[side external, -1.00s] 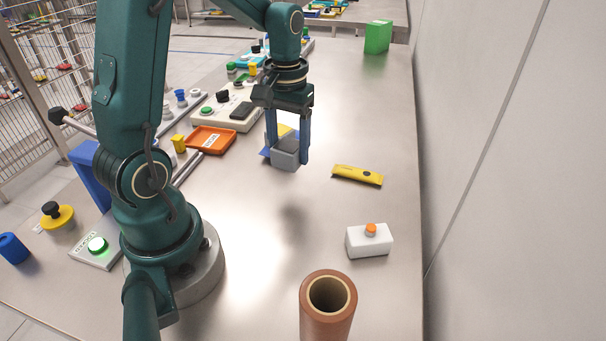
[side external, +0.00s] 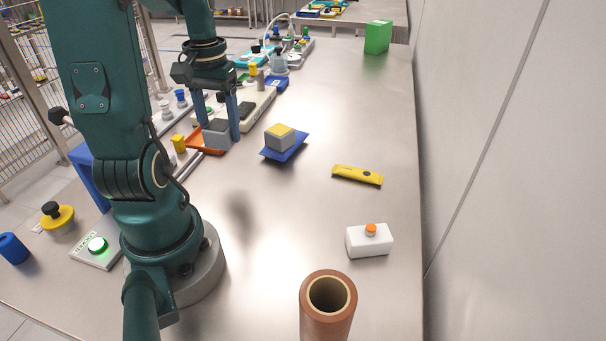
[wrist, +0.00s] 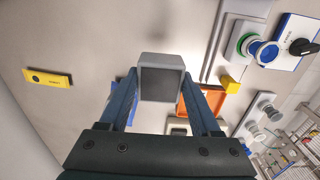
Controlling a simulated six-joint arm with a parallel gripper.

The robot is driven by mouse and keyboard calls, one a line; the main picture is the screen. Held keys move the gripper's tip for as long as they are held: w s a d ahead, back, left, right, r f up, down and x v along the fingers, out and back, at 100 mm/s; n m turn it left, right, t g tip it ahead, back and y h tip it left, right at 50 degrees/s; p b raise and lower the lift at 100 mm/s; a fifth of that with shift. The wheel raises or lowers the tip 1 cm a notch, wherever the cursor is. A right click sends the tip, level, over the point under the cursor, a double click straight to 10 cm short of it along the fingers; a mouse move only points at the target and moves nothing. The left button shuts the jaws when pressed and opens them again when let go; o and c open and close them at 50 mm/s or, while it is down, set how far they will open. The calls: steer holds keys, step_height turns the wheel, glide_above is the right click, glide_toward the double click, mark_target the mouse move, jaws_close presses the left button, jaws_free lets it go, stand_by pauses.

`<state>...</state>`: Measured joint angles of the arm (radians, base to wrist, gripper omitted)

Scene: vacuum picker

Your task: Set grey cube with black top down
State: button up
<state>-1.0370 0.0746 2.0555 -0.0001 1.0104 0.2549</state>
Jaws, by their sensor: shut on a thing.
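My gripper (side external: 218,124) is shut on the grey cube with black top (side external: 217,135) and holds it above the bench. In the side view the cube overlaps the orange tray (side external: 208,149); I cannot tell its exact height over it. In the wrist view the cube (wrist: 161,62) sits between the fingers of my gripper (wrist: 160,98), its black face showing. The orange tray also shows in the wrist view (wrist: 213,98), partly behind a finger. A grey cube with yellow top (side external: 280,138) sits on a tilted-looking blue pad (side external: 294,149), right of my gripper.
A pale panel (side external: 258,108) stands behind my gripper. A small yellow block (side external: 179,143) is left of the tray.

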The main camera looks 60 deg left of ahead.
mark_target(230, 179)
step_height(230, 179, down, 9)
steer(key=shift+f, duration=0.1)
stand_by(0.4)
steer(key=shift+f, duration=0.1)
steer(key=o, duration=1.4)
